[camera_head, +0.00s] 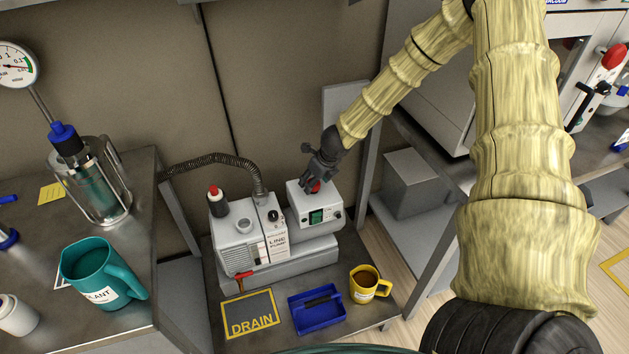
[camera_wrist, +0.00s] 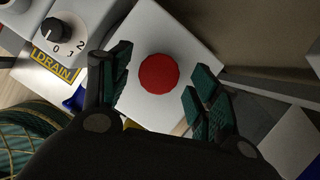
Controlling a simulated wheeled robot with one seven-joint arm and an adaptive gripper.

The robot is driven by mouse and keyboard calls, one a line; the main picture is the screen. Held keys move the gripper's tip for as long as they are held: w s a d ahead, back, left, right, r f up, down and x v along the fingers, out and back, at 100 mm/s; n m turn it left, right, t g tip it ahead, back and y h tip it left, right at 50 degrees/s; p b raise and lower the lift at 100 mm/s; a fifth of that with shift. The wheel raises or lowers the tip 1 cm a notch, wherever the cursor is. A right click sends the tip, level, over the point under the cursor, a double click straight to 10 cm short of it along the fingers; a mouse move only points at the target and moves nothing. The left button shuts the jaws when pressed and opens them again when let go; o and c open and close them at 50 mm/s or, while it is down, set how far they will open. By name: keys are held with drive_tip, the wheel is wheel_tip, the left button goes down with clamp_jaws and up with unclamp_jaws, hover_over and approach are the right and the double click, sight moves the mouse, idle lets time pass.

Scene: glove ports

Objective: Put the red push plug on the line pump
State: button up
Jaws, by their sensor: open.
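The red round push plug (camera_wrist: 159,73) sits on top of a white box (camera_wrist: 150,30). In the head view only part of the red plug (camera_head: 317,187) shows beneath my gripper. My gripper (camera_head: 312,184) is open above this box, pointing down. In the wrist view its two fingers stand either side of the plug, with none seen touching it. The line pump (camera_head: 246,240) is the pale grey unit just left of the box, labelled LINE PUMP. Its dial (camera_wrist: 65,28) shows at the upper left of the wrist view.
A DRAIN mat (camera_head: 250,313), blue tray (camera_head: 316,309) and yellow mug (camera_head: 366,284) lie in front. A grey upright (camera_head: 345,120) stands close behind my gripper.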

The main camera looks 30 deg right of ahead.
drive_tip(key=p+v, duration=0.2)
drive_tip(key=v, duration=0.9)
drive_tip(key=shift+r, duration=0.25)
drive_tip(key=shift+s, duration=0.1)
